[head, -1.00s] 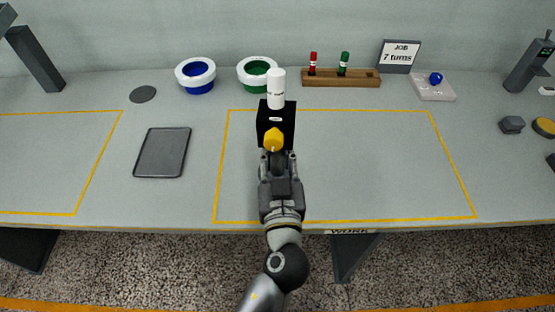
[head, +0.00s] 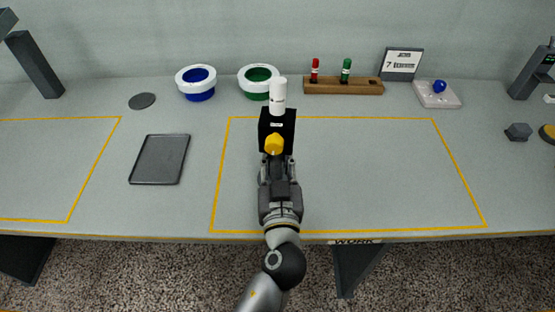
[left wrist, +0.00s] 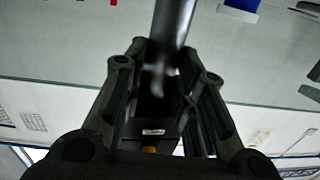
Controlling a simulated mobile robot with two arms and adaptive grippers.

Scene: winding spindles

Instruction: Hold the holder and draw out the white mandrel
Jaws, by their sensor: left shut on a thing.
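The black holder (head: 290,131), a box with a small white label, stands upright over the left part of the marked work area. The white mandrel (head: 277,97) sticks up from its top. A yellow knob (head: 274,144) is on its near side. My left gripper (head: 277,166) reaches it from the near side and is shut on the holder; the knob partly hides the contact. In the left wrist view the dark holder (left wrist: 152,131) with its label lies between the fingers, and a grey rod-like shape rises above it, blurred. My right gripper is not in view.
A blue-lined ring (head: 196,75) and a green-lined ring (head: 259,71) stand behind. A wooden rack (head: 330,87) holds a red and a green spindle. A job sign (head: 402,62) and a plate with a blue ball (head: 437,98) are back right. A dark tray (head: 159,160) lies left. The right work area is clear.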

